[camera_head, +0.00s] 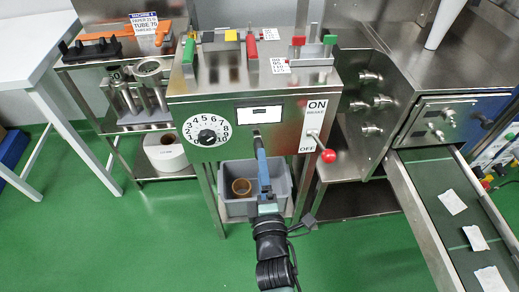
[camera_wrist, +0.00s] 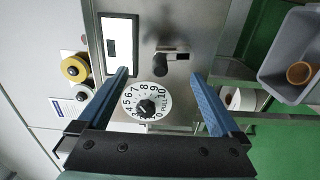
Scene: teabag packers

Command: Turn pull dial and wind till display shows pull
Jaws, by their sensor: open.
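The white round dial (camera_head: 207,131) with a black knob and numbers is on the left of the machine's steel front. In the wrist view the dial (camera_wrist: 163,112) lies between and beyond my fingers, its PULL mark near 0 and 10. The small display (camera_head: 259,113) is right of the dial; it also shows in the wrist view (camera_wrist: 118,45), its text unreadable. A dark knob or crank (camera_wrist: 170,56) sits beside the display in the wrist view. My gripper (camera_head: 257,136) is open and empty in front of the panel, right of the dial; it spans the wrist view (camera_wrist: 158,74).
A red-knobbed ON/OFF lever (camera_head: 327,155) sticks out at the panel's right. A grey tub (camera_head: 234,208) with a tape roll (camera_head: 241,187) is beneath the panel. A steel bench (camera_head: 84,72) stands left, and a conveyor (camera_head: 444,194) with teabags right. Green floor lies in front.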

